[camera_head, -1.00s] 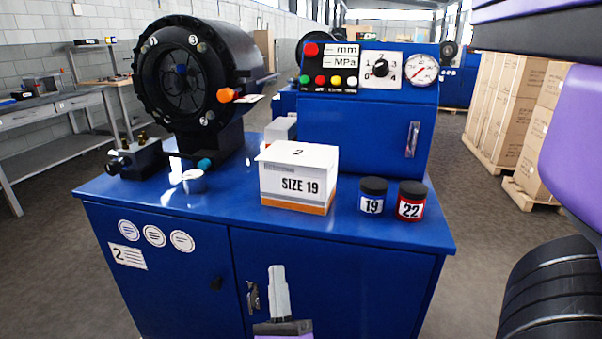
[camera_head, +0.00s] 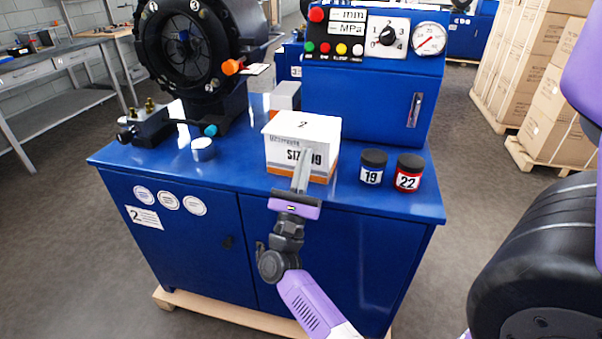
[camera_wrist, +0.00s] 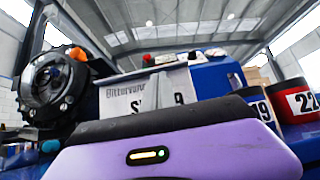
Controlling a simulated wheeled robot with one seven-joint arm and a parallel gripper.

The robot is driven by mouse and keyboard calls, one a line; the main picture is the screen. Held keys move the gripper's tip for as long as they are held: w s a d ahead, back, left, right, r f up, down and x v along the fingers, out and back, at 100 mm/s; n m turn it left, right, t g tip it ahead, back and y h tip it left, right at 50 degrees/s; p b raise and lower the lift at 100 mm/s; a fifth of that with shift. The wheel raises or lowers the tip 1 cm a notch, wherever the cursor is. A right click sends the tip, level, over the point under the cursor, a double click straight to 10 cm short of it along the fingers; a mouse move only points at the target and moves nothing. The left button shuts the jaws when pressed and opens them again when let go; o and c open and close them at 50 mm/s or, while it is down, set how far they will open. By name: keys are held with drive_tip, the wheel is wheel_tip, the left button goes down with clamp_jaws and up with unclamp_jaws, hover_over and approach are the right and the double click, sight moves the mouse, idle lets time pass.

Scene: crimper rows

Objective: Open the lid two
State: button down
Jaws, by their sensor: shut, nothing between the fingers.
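A white carton (camera_head: 280,155) marked SIZE 19, with an orange lower band, stands on the blue bench. Its white lid (camera_head: 285,126) bears the number 2 and is closed. My gripper (camera_head: 305,158) is shut and empty, its fingers pointing up in front of the carton's front face and covering part of the lettering. I cannot tell whether they touch it.
A small silver tin (camera_head: 203,149) and the black crimper head (camera_head: 185,55) are to the left. The control cabinet (camera_head: 365,100) rises behind.

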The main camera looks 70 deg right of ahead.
drive_tip(key=shift+d+r, duration=0.45)
drive_tip(key=shift+r, duration=0.05)
drive_tip(key=r+p, duration=0.1)
drive_tip(key=r+y+p, duration=0.1)
drive_tip(key=p, duration=0.1)
drive_tip(key=r+p, duration=0.1)
drive_tip(key=p, duration=0.1)
drive_tip(key=shift+a+r, duration=0.3)
drive_tip(key=shift+r, duration=0.1)
drive_tip(key=r+y+p, duration=0.1)
drive_tip(key=y+p, duration=0.1)
drive_tip(key=shift+d+r+p, duration=0.1)
drive_tip(key=shift+r+p, duration=0.1)
drive_tip(key=shift+p, duration=0.15)
wheel_tip(320, 180, up, 10)
drive_tip(key=f+y+p, duration=0.1)
drive_tip(key=y+p, duration=0.2)
drive_tip(key=p, duration=0.6)
hover_over(306, 136)
drive_tip(key=d, duration=0.2)
drive_tip(key=r+x, duration=0.1)
drive_tip(key=x, duration=0.6)
drive_tip(key=shift+s+r, duration=0.4)
drive_tip(key=shift+s, duration=0.05)
